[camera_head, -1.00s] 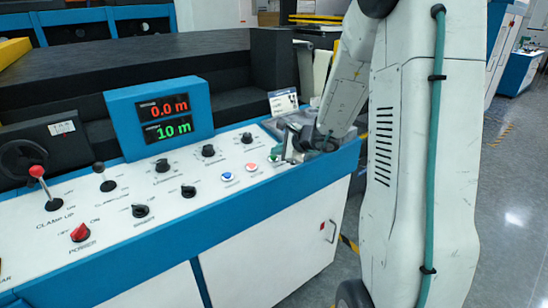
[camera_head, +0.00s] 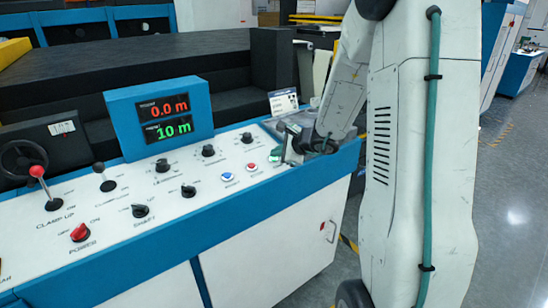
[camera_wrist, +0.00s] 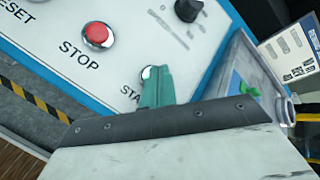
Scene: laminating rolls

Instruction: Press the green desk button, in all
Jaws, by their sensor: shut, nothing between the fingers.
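The green desk button (camera_head: 274,157) sits at the right end of the row of push buttons on the white control panel (camera_head: 120,237). In the wrist view, its metal rim (camera_wrist: 149,71) shows above the partly hidden "START" label, and the fingers cover most of the button. My gripper (camera_head: 284,158) is shut and empty, right at the button in the head view. In the wrist view its green-tinted fingertips (camera_wrist: 157,75) overlap the button's rim. I cannot tell whether they touch or press it.
A red stop button (camera_head: 251,168) and a blue reset button (camera_head: 228,177) lie left of the green one. Black knobs, including one (camera_head: 246,138), stand behind. A display box (camera_head: 160,116) rises at the back. A grey box (camera_wrist: 262,75) stands beside my gripper.

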